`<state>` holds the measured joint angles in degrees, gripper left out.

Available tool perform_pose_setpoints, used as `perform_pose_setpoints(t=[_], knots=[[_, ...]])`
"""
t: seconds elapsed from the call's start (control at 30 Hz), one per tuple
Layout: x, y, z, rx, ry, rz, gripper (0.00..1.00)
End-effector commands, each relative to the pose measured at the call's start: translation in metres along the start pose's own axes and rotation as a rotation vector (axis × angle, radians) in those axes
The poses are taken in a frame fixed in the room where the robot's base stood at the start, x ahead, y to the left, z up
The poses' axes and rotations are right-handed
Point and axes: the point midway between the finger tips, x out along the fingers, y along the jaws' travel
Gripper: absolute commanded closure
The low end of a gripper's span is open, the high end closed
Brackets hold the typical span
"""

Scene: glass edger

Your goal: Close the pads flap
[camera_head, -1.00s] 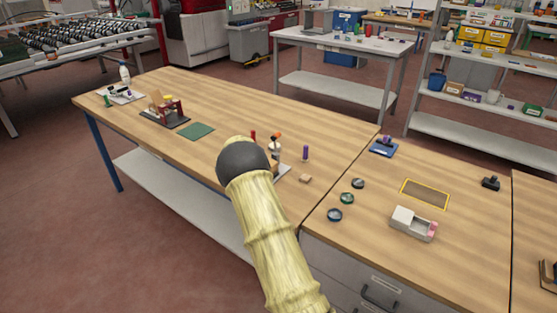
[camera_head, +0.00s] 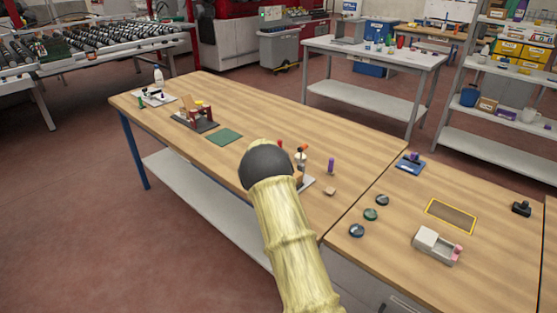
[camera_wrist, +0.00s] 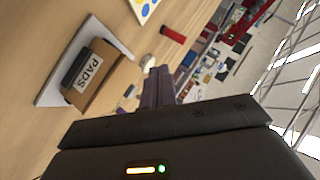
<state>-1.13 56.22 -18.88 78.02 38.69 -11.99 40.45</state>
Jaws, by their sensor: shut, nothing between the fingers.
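The pads box (camera_wrist: 110,88) is a brown box with a white "PADS" label, on a white board (camera_wrist: 118,32) at the left of the wrist view. A dark piece lies along its far-left side. I cannot tell how far the flap stands open. In the head view only a small brown part of what looks like this box (camera_head: 298,177) shows, beside my arm's dark joint. My gripper (camera_wrist: 160,88) shows in the wrist view as two dark fingers close together, shut and empty, to the right of the box and apart from it in the picture.
Round pieces (camera_head: 370,214) and a grey-white box (camera_head: 434,243) are on the right table.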

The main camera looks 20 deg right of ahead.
Motion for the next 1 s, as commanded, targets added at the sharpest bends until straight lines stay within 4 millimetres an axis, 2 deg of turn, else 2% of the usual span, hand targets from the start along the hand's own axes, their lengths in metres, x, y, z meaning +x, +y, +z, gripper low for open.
perform_pose_setpoints(t=[0.2, 0.4, 0.9, 1.0], knots=[[-0.033, -0.025, -0.001, 0.002, 0.003, 0.002, 1.00], [-0.053, -0.037, 0.000, 0.004, 0.009, 0.006, 1.00], [-0.059, -0.038, 0.000, 0.006, 0.013, 0.010, 1.00], [-0.065, -0.037, 0.000, -0.011, -0.004, 0.019, 1.00]])
